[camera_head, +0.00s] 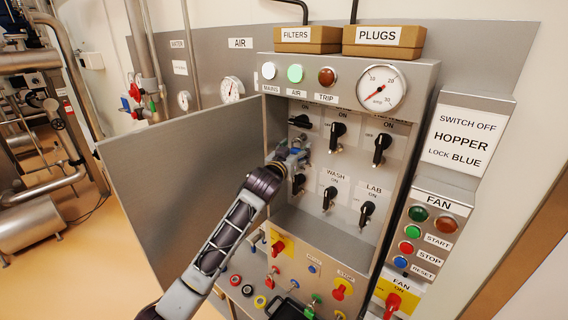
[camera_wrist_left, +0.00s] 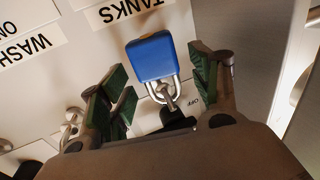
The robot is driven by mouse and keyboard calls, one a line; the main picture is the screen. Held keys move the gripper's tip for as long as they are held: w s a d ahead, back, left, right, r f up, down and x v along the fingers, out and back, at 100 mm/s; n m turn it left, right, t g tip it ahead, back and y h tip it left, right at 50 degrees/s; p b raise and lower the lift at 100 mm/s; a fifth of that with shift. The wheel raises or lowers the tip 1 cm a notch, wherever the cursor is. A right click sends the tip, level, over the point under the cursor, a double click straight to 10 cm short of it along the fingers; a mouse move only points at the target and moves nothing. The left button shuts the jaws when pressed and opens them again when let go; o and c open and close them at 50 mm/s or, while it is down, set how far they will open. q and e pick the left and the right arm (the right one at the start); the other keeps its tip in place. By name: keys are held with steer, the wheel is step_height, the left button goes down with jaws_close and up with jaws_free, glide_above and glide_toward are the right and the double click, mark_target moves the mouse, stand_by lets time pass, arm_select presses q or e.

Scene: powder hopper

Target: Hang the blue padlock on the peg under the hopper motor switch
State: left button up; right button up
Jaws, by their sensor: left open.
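In the left wrist view, the blue padlock (camera_wrist_left: 152,57) has its shackle around a metal peg (camera_wrist_left: 167,93) beside a black switch handle (camera_wrist_left: 178,118) with an OFF mark. My left gripper (camera_wrist_left: 160,80) is open, with one green-padded finger on each side of the padlock, apart from its body. In the head view, my left gripper (camera_head: 288,158) is at the left part of the open panel, below the upper-left black switch (camera_head: 300,121). The arm hides that switch's surroundings, and I cannot read a hopper label there. My right gripper is not in view.
The open cabinet door (camera_head: 185,180) stands left of my arm. More black switches stick out nearby, including the WASH switch (camera_head: 329,198) and LAB switch (camera_head: 366,212). A lower panel with coloured buttons lies below. A sign (camera_head: 462,140) reads "switch off hopper, lock blue".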

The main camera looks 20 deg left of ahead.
arm_select(q)
steer(key=s+a, duration=0.1)
steer(key=s, duration=1)
stand_by(0.6)
